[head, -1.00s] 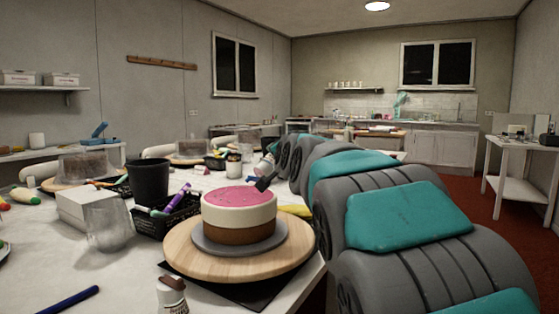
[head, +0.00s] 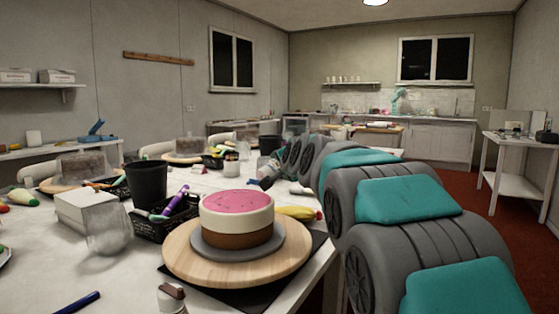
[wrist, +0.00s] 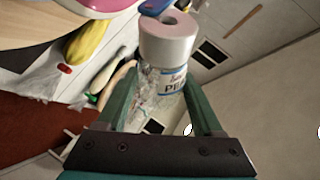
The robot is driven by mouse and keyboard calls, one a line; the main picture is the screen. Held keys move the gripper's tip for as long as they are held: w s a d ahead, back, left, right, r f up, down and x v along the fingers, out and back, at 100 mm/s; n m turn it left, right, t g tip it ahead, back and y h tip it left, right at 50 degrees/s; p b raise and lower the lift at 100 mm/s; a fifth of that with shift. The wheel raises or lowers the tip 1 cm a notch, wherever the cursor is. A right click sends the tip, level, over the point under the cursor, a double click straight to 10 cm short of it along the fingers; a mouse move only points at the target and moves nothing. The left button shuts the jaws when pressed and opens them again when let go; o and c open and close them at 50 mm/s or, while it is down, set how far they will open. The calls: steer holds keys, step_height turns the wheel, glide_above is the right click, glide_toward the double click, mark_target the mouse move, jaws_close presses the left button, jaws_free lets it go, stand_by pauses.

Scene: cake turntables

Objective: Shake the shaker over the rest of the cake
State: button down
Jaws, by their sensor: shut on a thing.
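The cake (head: 237,232) stands on a grey board on a round wooden turntable (head: 185,262). It has a brown lower layer, a white upper layer and a pink top with small dark specks around its middle. My gripper (wrist: 160,74) is shut on the shaker (wrist: 163,82), which has a clear body, a pale pinkish-white cap and a partly hidden label. In the head view, my gripper is beyond the cake's right rear edge, and the shaker cannot be made out clearly. A corner of the pink cake top (wrist: 104,4) shows at the upper edge of the wrist view.
A black basket with pens (head: 165,222), a black cup (head: 147,184), a white box (head: 85,212) and a clear glass (head: 108,232) stand to the left. A small brown-capped bottle (head: 172,298) stands in front.

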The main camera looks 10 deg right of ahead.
steer(key=shift+w+a+r, duration=0.1)
steer(key=shift+w, duration=0.2)
steer(key=shift+s+a+r+n+t+b, duration=0.1)
steer(key=shift+r+n+t+b, duration=0.2)
steer(key=shift+n+b, duration=0.1)
steer(key=shift+w+d+r, duration=0.25)
steer(key=shift+d, duration=0.1)
steer(key=shift+s+a+f, duration=0.25)
steer(key=shift+a+f, duration=0.05)
steer(key=shift+a, duration=0.1)
steer(key=shift+h, duration=0.3)
steer(key=shift+s+r+n+t+b, duration=0.1)
steer(key=shift+r+n+t+b, duration=0.15)
steer(key=shift+n+t+b, duration=0.1)
